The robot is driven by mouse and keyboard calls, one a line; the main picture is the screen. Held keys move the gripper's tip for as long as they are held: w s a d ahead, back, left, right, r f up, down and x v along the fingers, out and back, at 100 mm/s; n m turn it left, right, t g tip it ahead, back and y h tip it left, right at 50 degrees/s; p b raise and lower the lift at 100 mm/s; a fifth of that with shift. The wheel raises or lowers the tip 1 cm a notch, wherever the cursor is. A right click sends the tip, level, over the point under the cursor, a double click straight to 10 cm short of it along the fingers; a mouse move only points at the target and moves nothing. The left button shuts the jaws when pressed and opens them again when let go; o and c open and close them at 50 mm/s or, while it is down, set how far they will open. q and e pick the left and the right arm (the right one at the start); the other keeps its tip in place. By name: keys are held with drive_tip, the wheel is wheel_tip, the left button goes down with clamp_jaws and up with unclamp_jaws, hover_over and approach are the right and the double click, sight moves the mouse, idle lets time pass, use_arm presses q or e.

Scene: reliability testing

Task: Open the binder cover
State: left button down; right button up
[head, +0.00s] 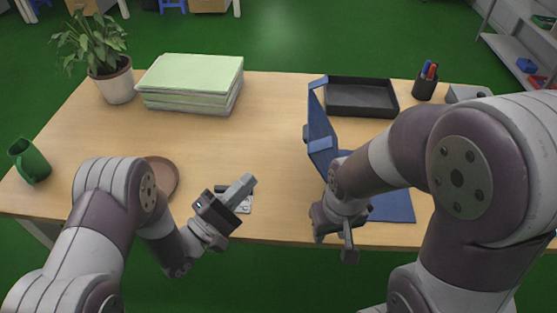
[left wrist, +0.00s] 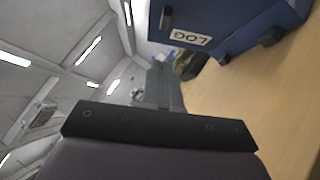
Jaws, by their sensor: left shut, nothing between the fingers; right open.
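The blue binder (head: 322,140) lies on the table right of centre. Its cover stands raised and steeply tilted on the left side, while a flat part (head: 393,208) rests on the table. My right forearm hides much of the binder's middle. My right gripper (head: 334,244) is open at the table's front edge, in front of the binder, with nothing seen between its fingers. My left gripper (head: 246,183) is shut and empty, left of the binder and apart from it.
A black tray (head: 362,112) and a pen cup (head: 426,82) stand behind the binder. The table's centre is clear.

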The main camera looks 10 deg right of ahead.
sight(309, 141)
use_arm(q)
drive_tip(key=x, duration=0.3)
drive_tip(key=s+x, duration=0.1)
drive_tip(key=x, duration=0.7)
drive_tip(key=shift+s+d+r+p, duration=0.3)
drive_tip(key=shift+s+d, duration=0.05)
drive_tip(key=shift+s+d+r, duration=0.1)
drive_tip(key=shift+d+r, duration=0.15)
drive_tip(key=shift+d, duration=0.25)
use_arm(e)
drive_tip(key=shift+d+r, duration=0.1)
drive_tip(key=shift+r, duration=0.3)
